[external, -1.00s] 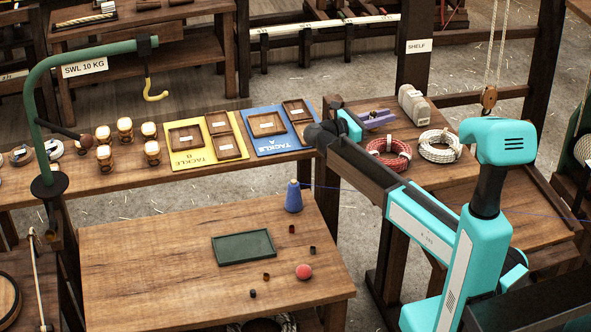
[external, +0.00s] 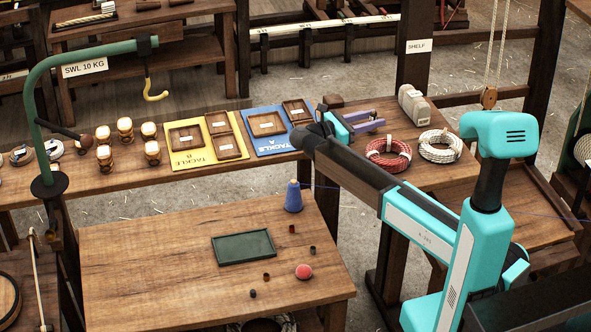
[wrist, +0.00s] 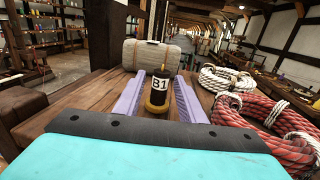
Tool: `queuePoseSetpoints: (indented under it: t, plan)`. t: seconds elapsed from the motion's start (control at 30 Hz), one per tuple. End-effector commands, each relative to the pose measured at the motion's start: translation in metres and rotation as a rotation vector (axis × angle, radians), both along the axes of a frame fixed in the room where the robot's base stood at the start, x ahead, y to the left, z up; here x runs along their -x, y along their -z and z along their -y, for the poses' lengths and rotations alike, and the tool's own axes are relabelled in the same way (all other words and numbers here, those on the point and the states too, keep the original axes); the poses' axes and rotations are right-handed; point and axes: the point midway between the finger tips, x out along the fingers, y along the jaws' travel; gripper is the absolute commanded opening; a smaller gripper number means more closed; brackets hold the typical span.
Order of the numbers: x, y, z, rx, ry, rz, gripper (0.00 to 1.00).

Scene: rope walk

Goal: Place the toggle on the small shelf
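A short dark cylinder marked B1 with a brass-coloured ring at its foot, seemingly the toggle (wrist: 158,92), stands upright in the wrist view. It appears to rest on the wooden shelf top (external: 440,178), by the post with the SHELF sign. My gripper (external: 378,117) is low over that top, its purple fingers (wrist: 161,80) on either side of the toggle. The fingers are spread, with a gap showing on each side of it. In the external view the toggle is only a small dark spot (external: 373,114) between the fingers.
A grey block (external: 413,103) stands just beyond the toggle. A red rope coil (external: 388,154) and a white rope coil (external: 440,146) lie to the right. The blue Tackle A mat (external: 272,147) with trays is to the left, on the neighbouring bench.

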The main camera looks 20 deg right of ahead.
Motion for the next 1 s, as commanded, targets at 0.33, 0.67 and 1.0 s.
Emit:
queuePoseSetpoints:
  t: [0.33,0.67,1.0]
  plan:
    - [0.007,-0.002,-0.055,-0.001,-0.001,0.0,0.36]
    - [0.012,0.0,-0.074,0.0,0.001,-0.001,0.36]
    - [0.012,0.0,-0.074,0.0,0.001,0.0,0.36]
